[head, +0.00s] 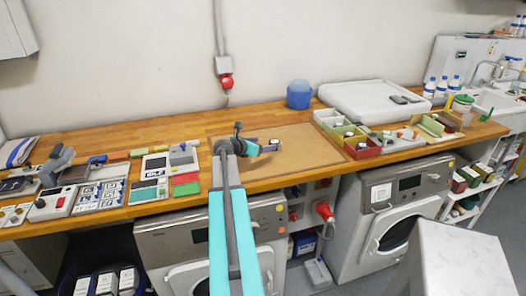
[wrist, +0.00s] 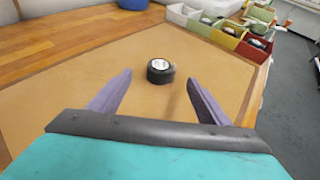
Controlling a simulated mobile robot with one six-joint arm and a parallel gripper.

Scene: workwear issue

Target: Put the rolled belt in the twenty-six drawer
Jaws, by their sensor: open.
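The rolled belt is a short black roll with a white top (wrist: 160,72), standing on the brown mat in the wrist view. In the head view it shows small at the gripper's end (head: 276,142). My gripper (wrist: 160,84) is open, its two purple fingers apart, with the belt just beyond and between their tips, apparently untouched. In the head view my gripper (head: 270,148) is low over the mat. I cannot read which is twenty-six.
The brown mat (head: 310,150) is mostly clear. Similar dark rolls with white tops lie in the drawers. A blue container (head: 299,95) stands at the wall, and a white lidded tray (head: 365,101) is behind the drawers. Labelled trays and devices (head: 100,195) crowd the left of the bench.

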